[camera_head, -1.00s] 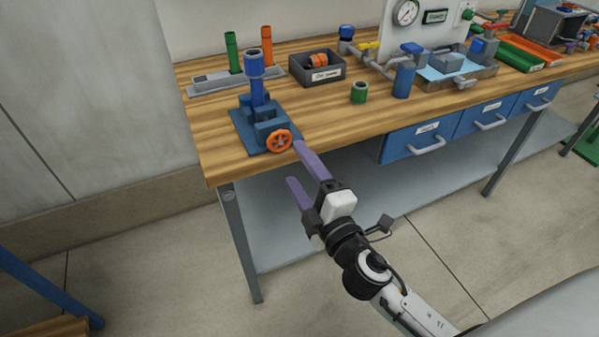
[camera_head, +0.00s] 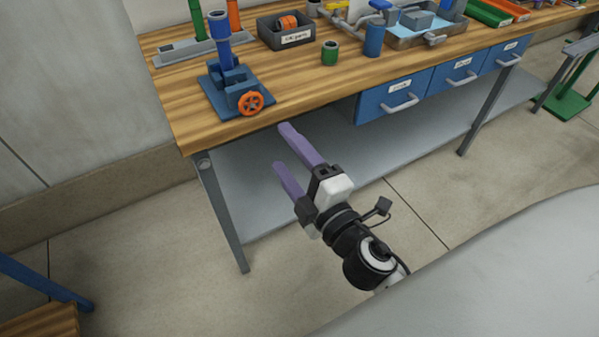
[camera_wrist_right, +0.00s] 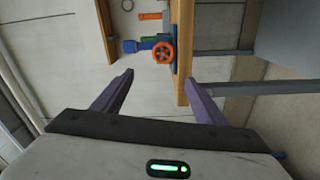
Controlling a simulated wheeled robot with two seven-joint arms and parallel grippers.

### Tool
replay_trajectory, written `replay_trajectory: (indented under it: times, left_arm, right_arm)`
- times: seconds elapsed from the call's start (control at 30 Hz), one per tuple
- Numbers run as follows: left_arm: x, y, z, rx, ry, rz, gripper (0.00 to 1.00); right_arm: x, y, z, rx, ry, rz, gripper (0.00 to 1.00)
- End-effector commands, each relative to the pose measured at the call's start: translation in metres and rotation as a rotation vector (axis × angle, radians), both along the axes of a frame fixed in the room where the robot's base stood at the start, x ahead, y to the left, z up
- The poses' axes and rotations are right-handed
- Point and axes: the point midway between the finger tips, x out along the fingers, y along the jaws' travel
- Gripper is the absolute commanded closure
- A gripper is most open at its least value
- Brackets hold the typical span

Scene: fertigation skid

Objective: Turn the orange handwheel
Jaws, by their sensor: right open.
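The orange handwheel (camera_head: 251,103) is on the front of a blue vise-like fixture (camera_head: 228,82) near the left front corner of the bench. A blue cylinder (camera_head: 219,27) stands upright in the fixture. My right gripper (camera_head: 282,147) has purple fingers, is open and empty, and is in front of the bench edge, below and to the right of the handwheel, apart from it. In the right wrist view, the handwheel (camera_wrist_right: 163,53) shows ahead between the two fingertips (camera_wrist_right: 160,80), beyond them. My left gripper is not in view.
The wooden bench (camera_head: 300,102) has blue drawers (camera_head: 394,103) and a grey lower shelf (camera_head: 340,165). A dark bin (camera_head: 285,35), a green-rimmed cup (camera_head: 330,53) and a blue cylinder (camera_head: 374,40) stand right of the fixture.

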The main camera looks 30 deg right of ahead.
Motion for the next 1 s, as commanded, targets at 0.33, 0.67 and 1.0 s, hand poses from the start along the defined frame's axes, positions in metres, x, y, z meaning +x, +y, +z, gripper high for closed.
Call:
replay_trajectory:
  times: [0.33,0.67,1.0]
  left_arm:
    - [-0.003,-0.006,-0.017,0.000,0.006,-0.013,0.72]
    - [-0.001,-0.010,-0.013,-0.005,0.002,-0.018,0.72]
    - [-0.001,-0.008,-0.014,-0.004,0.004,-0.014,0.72]
  right_arm:
    - [-0.051,-0.003,-0.003,0.001,0.001,-0.002,0.34]
    - [-0.058,-0.003,0.000,-0.001,-0.001,-0.001,0.34]
    - [-0.062,-0.007,-0.059,0.218,0.162,-0.028,0.34]
